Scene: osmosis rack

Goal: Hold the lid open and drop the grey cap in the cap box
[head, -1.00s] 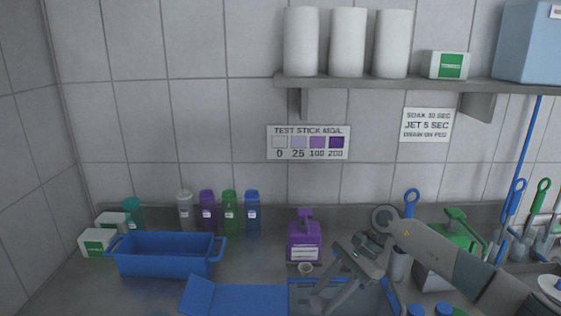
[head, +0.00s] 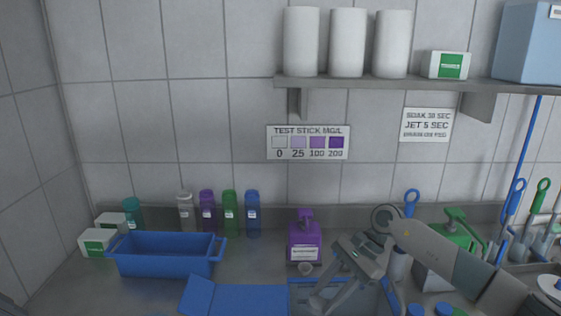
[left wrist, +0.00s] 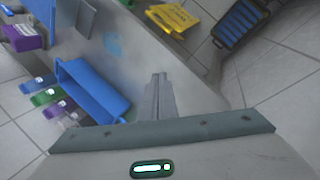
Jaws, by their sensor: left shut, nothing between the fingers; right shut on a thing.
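My right gripper (head: 318,301) reaches down at the bottom centre of the head view. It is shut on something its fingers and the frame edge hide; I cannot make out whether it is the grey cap. A flat blue panel (head: 235,298) lies at the bottom, left of the gripper, with a blue-edged container (head: 300,284) beside it; I cannot tell which is the lid or cap box. A small grey round piece (head: 305,268) sits before the purple bottle (head: 304,240). My left gripper (left wrist: 157,76) is shut and empty in the left wrist view, outside the head view.
A blue tub (head: 165,262) stands on the left of the steel counter (head: 75,290), with several coloured bottles (head: 230,213) behind it. The left wrist view also shows a yellow sign (left wrist: 170,18) and a dark crate (left wrist: 243,22).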

